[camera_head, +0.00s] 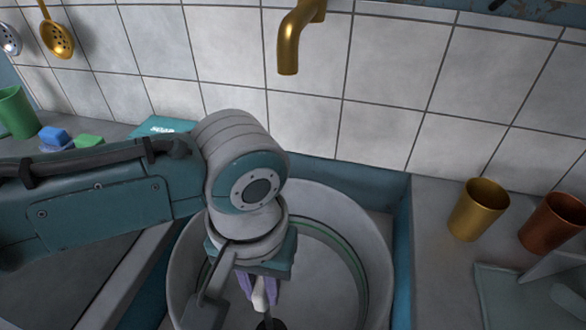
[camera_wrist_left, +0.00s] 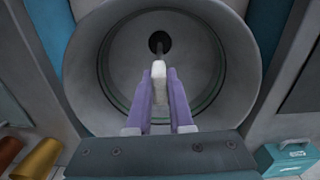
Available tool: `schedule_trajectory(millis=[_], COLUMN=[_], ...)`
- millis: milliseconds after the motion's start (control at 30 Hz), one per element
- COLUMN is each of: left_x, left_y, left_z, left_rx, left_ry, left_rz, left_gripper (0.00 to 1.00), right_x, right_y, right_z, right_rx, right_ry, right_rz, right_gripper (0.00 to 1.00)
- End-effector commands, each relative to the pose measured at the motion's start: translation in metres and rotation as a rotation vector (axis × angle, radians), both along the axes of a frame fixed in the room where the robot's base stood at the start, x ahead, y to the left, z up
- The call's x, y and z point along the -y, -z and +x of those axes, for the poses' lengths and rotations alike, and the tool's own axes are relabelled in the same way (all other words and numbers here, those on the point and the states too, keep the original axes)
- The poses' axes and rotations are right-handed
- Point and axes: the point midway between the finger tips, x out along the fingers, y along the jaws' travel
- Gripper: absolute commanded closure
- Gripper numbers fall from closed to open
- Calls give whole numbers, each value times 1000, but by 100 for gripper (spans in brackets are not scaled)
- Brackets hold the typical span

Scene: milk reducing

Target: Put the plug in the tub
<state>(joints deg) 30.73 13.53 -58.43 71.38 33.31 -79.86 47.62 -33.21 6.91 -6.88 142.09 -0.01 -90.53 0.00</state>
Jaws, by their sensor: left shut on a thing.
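The tub (camera_head: 375,235) is a round grey basin with a greenish ring inside, and it fills most of the left wrist view (camera_wrist_left: 232,50). A dark round drain hole (camera_wrist_left: 159,41) is in its bottom; part of it shows at the lower edge of the head view (camera_head: 270,324). My left gripper (camera_head: 258,290) has purple fingers and is shut on the white plug (camera_wrist_left: 159,71). It points down inside the tub, with the plug lined up just below the hole in the wrist view. I cannot tell the gap between plug and hole. My right gripper is not in view.
A gold faucet (camera_head: 290,45) hangs above the tub's back. A gold cup (camera_head: 478,210) and a copper cup (camera_head: 553,222) stand on the right counter.

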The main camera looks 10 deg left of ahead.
Motion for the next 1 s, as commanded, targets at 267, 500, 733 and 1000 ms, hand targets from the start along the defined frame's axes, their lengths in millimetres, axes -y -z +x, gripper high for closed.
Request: schedule_trajectory(millis=[267, 500, 733, 1000], left_x=[0, 0, -1, -1], left_y=[0, 0, 0, 0], left_z=[0, 0, 0, 0], left_rx=[1, 1, 1, 0], left_ry=[0, 0, 0, 0], left_rz=[0, 1, 1, 1], left_gripper=[78, 51, 45, 15], right_x=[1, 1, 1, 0], right_y=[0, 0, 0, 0], right_z=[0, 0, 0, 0], right_rx=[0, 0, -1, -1], right_ry=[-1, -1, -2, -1], right_rz=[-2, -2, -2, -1], right_gripper=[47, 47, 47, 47])
